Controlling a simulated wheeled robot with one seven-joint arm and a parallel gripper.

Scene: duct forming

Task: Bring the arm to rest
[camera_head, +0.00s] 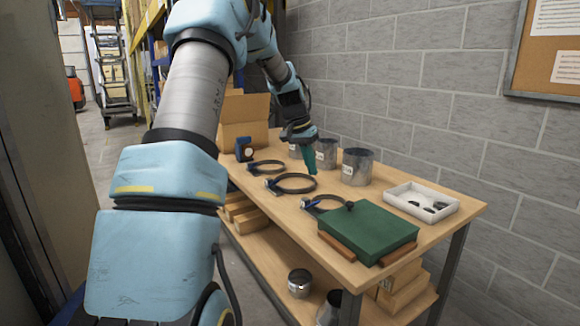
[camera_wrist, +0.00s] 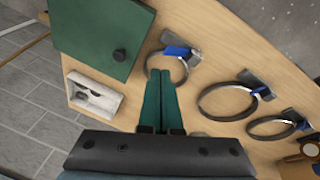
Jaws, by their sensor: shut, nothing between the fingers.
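My gripper (camera_head: 311,168) has teal fingers and points down over the workbench (camera_head: 452,228), near the metal cans and the ring clamps. In the wrist view the two long fingers (camera_wrist: 160,78) lie side by side, shut with nothing between them. Their tips show in front of the nearest ring clamp (camera_wrist: 182,82); whether they touch it I cannot tell. My arm reaches from the lower left of the head view, up and over to the bench.
Several ring clamps (camera_head: 291,191) lie along the bench. Metal cans (camera_head: 357,167) stand behind them. A green box (camera_head: 368,232) and a white tray (camera_head: 408,211) with dark parts are at the right. A cardboard box (camera_head: 243,135) stands at the far end. A block wall (camera_head: 420,100) runs behind.

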